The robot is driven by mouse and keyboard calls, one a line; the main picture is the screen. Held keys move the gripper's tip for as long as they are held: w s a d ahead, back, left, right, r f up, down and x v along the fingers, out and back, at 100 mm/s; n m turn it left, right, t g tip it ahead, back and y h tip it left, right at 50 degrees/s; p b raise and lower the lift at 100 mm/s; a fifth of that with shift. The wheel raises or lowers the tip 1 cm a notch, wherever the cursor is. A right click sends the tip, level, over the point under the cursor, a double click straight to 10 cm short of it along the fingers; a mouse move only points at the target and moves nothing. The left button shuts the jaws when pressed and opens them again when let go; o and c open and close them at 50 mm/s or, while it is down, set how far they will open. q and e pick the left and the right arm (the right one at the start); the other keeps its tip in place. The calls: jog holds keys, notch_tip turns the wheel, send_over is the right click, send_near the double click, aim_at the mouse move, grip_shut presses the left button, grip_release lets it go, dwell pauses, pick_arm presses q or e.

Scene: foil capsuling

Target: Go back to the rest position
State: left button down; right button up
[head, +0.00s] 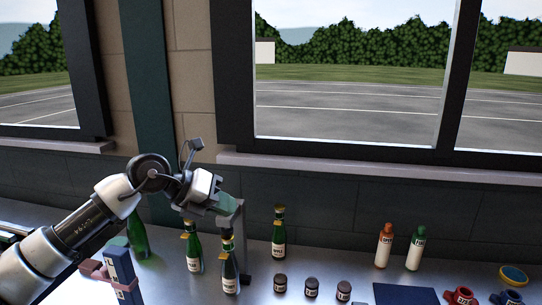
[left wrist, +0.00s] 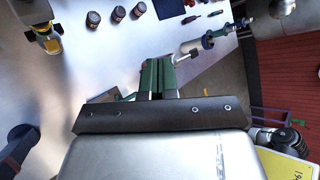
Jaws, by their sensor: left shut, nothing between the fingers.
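My left gripper (head: 226,204) is in the air over the counter in the head view, above the dark-green bottles. Its green fingers are together and empty in the left wrist view (left wrist: 158,78). A bottle with a gold-topped neck (head: 229,270) stands below it. Similar upright bottles are to its left (head: 193,250) and farther right (head: 279,235). A larger green bottle (head: 138,238) stands behind my left arm, partly hidden. No bottle is in the fingers. My right gripper cannot be made out in either view.
Three dark jars (head: 311,288) stand in a row. An orange-capped bottle (head: 384,248) and a green-capped bottle (head: 413,250) are behind a dark-blue mat (head: 405,294). Red items (head: 460,297) and a yellow-rimmed bowl (head: 513,275) lie right. A blue and pink item (head: 120,268) is near my left arm.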

pick_arm(q)
jog(key=s+d+n+t+h, duration=0.1)
jog(key=s+d+n+h, duration=0.2)
jog(key=s+d+h, duration=0.4)
jog(key=s+a+f+n+t+y, duration=0.2)
jog(key=a+f+n+t+y, duration=0.55)
jog(key=n, duration=0.75)
jog(key=s+a+f+n+t+y, duration=0.2)
jog(key=a+f+n+t+y, duration=0.3)
jog(key=f+n+y, duration=0.75)
jog(key=s+a+f+n+g+h, duration=0.1)
jog(key=s+a+f+n+g, duration=0.1)
jog(key=s+f+g, duration=0.45)
jog(key=s+a+f+n+g+h, duration=0.1)
jog(key=s+a+f+n+g, duration=0.15)
jog(key=s, duration=0.65)
jog(key=s+a+f+n+g+h, duration=0.1)
jog(key=s+f+n+g, duration=0.1)
jog(key=s+f+g, duration=0.45)
notch_tip(320, 180, down, 23)
jog(key=s, duration=0.3)
jog(key=s+a+f+g, duration=0.1)
jog(key=s+a+f, duration=0.2)
jog(key=s+f, duration=1.3)
jog(key=shift+s+f, duration=0.2)
jog(key=shift+f, duration=0.3)
